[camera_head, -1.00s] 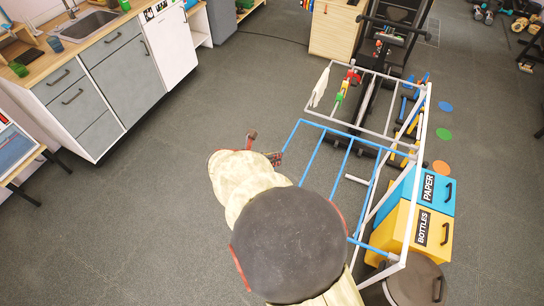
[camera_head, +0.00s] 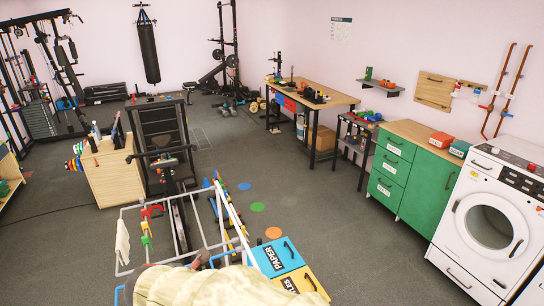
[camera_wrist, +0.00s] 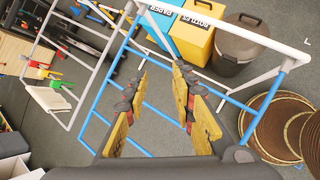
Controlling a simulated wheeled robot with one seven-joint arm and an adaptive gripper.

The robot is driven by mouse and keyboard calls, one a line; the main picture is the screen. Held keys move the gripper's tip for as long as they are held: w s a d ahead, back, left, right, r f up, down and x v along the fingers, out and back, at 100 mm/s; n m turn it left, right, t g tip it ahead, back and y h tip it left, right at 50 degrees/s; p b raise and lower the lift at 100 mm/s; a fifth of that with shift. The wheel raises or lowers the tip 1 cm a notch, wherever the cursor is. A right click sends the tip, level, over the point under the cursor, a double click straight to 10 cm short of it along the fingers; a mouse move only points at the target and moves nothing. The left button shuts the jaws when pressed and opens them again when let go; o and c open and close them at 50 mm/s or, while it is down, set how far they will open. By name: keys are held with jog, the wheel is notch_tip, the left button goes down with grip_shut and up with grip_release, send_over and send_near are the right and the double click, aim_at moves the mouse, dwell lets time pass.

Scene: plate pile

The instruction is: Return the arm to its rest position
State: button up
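My arm (camera_head: 215,287) reaches across the bottom of the head view, beside the drying rack (camera_head: 222,222). In the wrist view, my gripper (camera_wrist: 160,67) has its two yellow-padded fingers spread apart. Nothing is between them. The rack's blue and white bars (camera_wrist: 100,72) run behind and around the fingers in that view. I cannot tell how close the fingers are to the bars.
The bottles bin (camera_wrist: 193,40) and a brown lidded bin (camera_wrist: 237,50) stand beyond the rack. Round woven items (camera_wrist: 277,122) lie at the right of the wrist view. In the head view, a washing machine (camera_head: 490,225) and green cabinet (camera_head: 420,180) stand right. Open floor (camera_head: 340,225) lies between.

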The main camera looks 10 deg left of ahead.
jog(key=d+r+m+g, duration=0.1)
jog(key=d+r+m, duration=0.3)
jog(key=d, duration=0.5)
jog(key=d+r+m+h, duration=0.1)
jog(key=d+m, duration=0.4)
jog(key=d, duration=0.4)
jog(key=d+r+m+g, duration=0.1)
jog(key=d+r+m, duration=0.3)
jog(key=d, duration=0.6)
jog(key=s+d+m+y+b, duration=0.1)
jog(key=s+d+m+b, duration=0.1)
jog(key=s+d+m, duration=1.3)
jog(key=shift+s+f+m+y, duration=0.3)
jog(key=shift+s+m, duration=0.3)
jog(key=shift+m, duration=0.3)
jog(key=shift+a+r, duration=0.1)
jog(key=shift+a, duration=0.1)
